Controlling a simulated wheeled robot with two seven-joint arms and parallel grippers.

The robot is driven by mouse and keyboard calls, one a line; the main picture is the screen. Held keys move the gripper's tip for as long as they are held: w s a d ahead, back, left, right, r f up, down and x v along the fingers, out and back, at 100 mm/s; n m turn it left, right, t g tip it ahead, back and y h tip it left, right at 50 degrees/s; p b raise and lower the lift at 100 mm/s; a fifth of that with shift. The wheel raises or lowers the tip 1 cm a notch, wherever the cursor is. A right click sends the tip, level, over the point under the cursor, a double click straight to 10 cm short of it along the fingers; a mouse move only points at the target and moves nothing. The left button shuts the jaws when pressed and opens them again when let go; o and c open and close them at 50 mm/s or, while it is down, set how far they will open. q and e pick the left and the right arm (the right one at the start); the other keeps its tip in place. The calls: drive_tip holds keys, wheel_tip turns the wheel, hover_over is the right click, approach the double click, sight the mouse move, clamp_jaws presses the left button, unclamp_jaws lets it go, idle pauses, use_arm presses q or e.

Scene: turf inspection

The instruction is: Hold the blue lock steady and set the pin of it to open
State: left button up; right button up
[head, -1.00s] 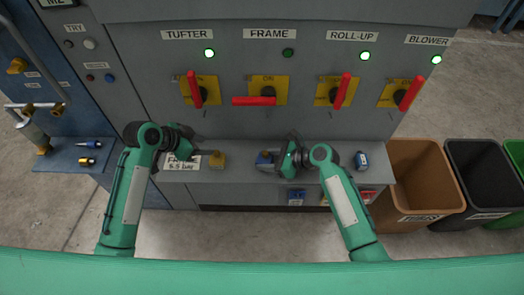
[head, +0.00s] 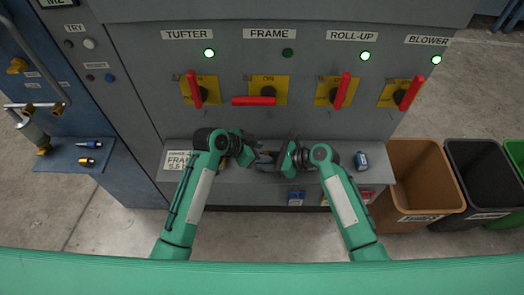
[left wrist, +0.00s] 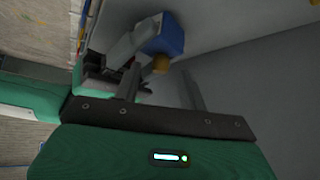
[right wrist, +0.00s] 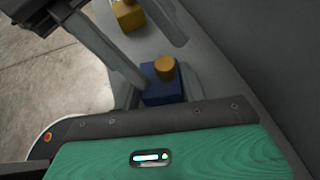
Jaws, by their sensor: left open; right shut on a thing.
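The blue lock (right wrist: 160,92) is a blue block with a round brass pin (right wrist: 165,67) sticking out of it. It stands above the grey shelf, and in the head view it is mostly hidden between my grippers. My right gripper (head: 277,158) is shut on the lock; its fingers also show against the blue block (left wrist: 166,35) in the left wrist view. My left gripper (head: 252,156) is open just left of the lock. In the left wrist view, the brass pin (left wrist: 160,64) shows between and beyond its spread fingers, apart from them. The pin's setting cannot be read.
A yellow lock (right wrist: 128,15) stands farther along the shelf (head: 330,178). Red levers line the panel above; the FRAME lever (head: 254,101) lies level. Bins (head: 420,180) stand right.

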use_arm(q)
drive_tip(key=shift+w+d+f, duration=0.2)
drive_tip(key=shift+d+f, duration=0.2)
drive_tip(key=shift+f, duration=0.05)
clamp_jaws()
drive_tip(key=shift+r, duration=0.95)
use_arm(e)
drive_tip(key=shift+f, duration=0.1)
use_arm(q)
unclamp_jaws()
drive_tip(key=shift+a, duration=0.1)
drive_tip(key=v, duration=1.2)
